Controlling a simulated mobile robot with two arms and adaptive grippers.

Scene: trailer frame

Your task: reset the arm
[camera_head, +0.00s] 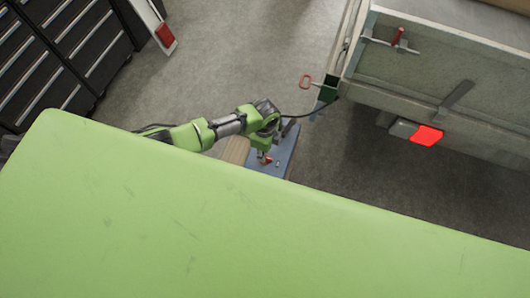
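My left arm comes in from the left in the head view, green and grey, and bends down near the middle. My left gripper (265,157) is small and partly hidden at the end of it, above or in front of a blue-grey flat piece (285,151). I cannot tell whether it touches that piece, or whether its fingers are open or shut. No held object can be made out. My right arm and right gripper are not in view.
Dark drawer cabinets (75,45) stand at upper left. Grey floor (235,50) between them is clear. A large green surface hides the lower view.

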